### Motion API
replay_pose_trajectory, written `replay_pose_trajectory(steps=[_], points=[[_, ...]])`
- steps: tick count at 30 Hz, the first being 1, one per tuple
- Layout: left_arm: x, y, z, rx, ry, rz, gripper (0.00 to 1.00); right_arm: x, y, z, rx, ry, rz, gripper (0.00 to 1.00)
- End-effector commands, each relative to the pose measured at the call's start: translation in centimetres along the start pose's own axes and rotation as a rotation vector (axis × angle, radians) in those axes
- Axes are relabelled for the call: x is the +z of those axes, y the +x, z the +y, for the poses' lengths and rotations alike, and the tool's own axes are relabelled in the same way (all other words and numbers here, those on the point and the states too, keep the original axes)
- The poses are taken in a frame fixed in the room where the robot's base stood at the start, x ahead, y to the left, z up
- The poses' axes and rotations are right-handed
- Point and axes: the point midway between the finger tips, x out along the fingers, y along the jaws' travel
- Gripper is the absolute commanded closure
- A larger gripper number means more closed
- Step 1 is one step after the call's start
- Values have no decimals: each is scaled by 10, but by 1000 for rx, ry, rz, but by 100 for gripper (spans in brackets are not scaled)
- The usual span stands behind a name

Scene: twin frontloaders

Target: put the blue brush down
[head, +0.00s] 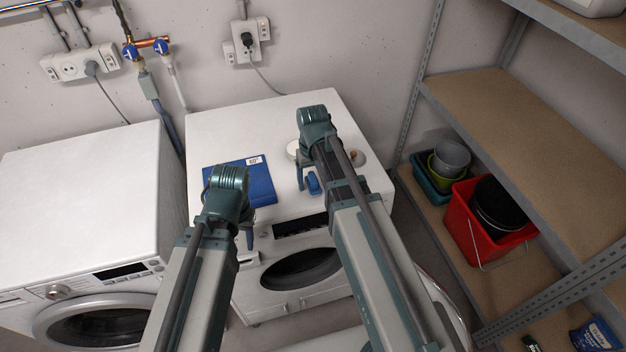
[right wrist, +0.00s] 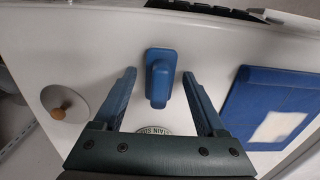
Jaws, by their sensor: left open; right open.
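The blue brush (head: 314,184) lies on the white top of the right-hand machine (head: 225,125), near its front. In the right wrist view the brush (right wrist: 160,80) sits between the two spread fingers of my right gripper (right wrist: 158,76), with a gap on each side. In the head view my right gripper (head: 307,179) is over the brush and partly hides the area behind it. My left gripper (head: 244,236) is open and empty, in front of the blue flat case (head: 262,184) near the machine's front edge.
The blue case lies left of the brush. A white round dish with a wooden knob (right wrist: 62,104) and a partly hidden labelled round tin (right wrist: 152,131) are close to my right gripper. Another washer (head: 80,190) stands left; shelves with a red bucket (head: 465,228) stand right.

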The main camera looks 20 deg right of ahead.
Motion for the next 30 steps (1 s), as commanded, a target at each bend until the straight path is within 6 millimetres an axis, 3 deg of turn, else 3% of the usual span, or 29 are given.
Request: replay_pose_trajectory(steps=[8, 24, 30], points=[[2, -26, -2, 0, 0, 0, 50, 0, -26, 0, 0, 0, 0, 26], [6, -106, -10, 0, 1, 0, 50, 0, -106, 0, 0, 0, 0, 26], [7, -121, -12, 0, 1, 0, 50, 0, -121, 0, 0, 0, 0, 26]])
